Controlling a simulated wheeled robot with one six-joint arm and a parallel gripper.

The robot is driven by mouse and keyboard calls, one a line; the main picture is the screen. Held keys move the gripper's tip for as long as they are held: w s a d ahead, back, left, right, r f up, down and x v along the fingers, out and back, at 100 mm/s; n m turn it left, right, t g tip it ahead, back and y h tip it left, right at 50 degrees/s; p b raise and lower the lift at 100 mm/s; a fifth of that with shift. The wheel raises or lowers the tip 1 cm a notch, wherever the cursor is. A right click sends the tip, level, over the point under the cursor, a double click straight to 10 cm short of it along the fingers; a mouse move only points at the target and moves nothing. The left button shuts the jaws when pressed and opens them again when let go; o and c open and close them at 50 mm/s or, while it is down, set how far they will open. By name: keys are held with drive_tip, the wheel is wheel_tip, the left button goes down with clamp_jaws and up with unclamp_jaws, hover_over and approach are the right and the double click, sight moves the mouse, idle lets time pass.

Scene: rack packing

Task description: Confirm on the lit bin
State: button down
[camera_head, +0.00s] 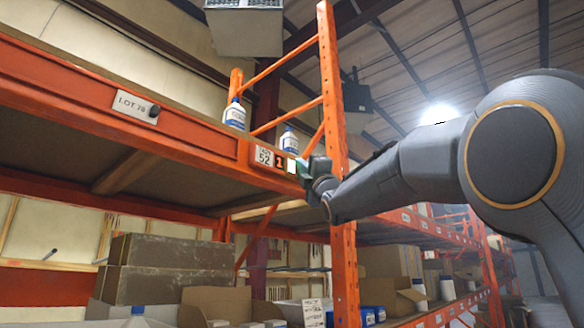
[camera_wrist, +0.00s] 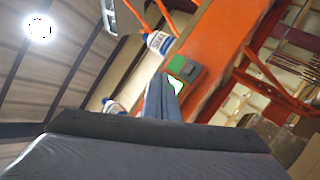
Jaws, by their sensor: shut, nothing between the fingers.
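A small pick light module (camera_head: 280,162) is on the orange shelf beam, beside the label reading 52. It shows a red 1 and a bright white patch. In the wrist view a green panel (camera_wrist: 178,65) and a white patch with a green edge (camera_wrist: 176,86) show just ahead of my fingers. My gripper (camera_head: 306,174) is at the right end of the module, in front of the orange upright; it also shows in the wrist view (camera_wrist: 161,88). Its fingers are together and empty. Their tips overlap the white patch's edge; I cannot tell whether they touch it.
An orange upright (camera_head: 345,270) stands close to my gripper.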

drive_tip(key=shift+w+a, duration=0.1)
drive_tip(key=shift+a, duration=0.05)
drive_tip(key=shift+w+a+b, duration=0.2)
drive_tip(key=shift+b, duration=0.1)
drive_tip(key=shift+w+a, duration=0.25)
drive_tip(key=shift+a, duration=0.1)
idle(0.9)
drive_tip(key=shift+s+d+b, duration=0.1)
drive_tip(key=shift+d+b, duration=0.05)
drive_tip(key=shift+b, duration=0.15)
drive_tip(key=shift+s+d+b, duration=0.4)
drive_tip(key=shift+d+b, duration=0.1)
drive_tip(key=shift+b, duration=0.15)
drive_tip(key=s+d+b, duration=0.1)
drive_tip(key=d, duration=0.1)
drive_tip(key=s+d+b, duration=0.2)
idle(0.4)
